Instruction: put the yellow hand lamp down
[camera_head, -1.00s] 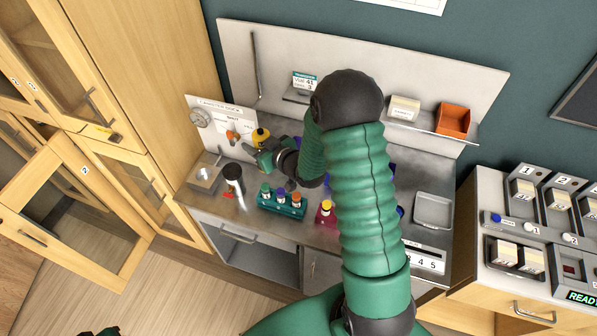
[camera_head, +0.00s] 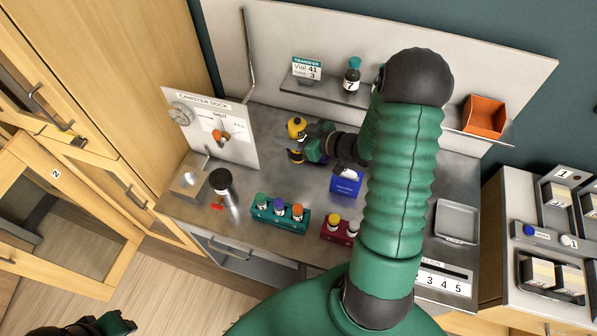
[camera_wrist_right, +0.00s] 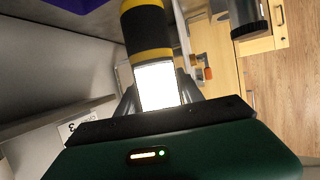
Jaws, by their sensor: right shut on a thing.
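The yellow hand lamp (camera_head: 296,128), yellow with black bands, is at the back left of the steel bench, right of the canister dock panel. My right gripper (camera_head: 309,146) is shut around its middle and hides part of it. The lamp looks roughly upright; I cannot tell whether its base touches the bench. In the right wrist view the lamp (camera_wrist_right: 146,35) stands between the fingers of my right gripper (camera_wrist_right: 158,92), with a bright white section at the jaws. Part of my left gripper (camera_head: 105,325) shows at the bottom left; its jaws are not clear.
The canister dock panel (camera_head: 207,122) stands left of the lamp. A dark-capped canister (camera_head: 222,183), a teal vial rack (camera_head: 279,217), a red rack (camera_head: 340,232) and a blue box (camera_head: 346,184) stand on the bench. A shelf (camera_head: 325,93) is behind. Bare steel lies between lamp and teal rack.

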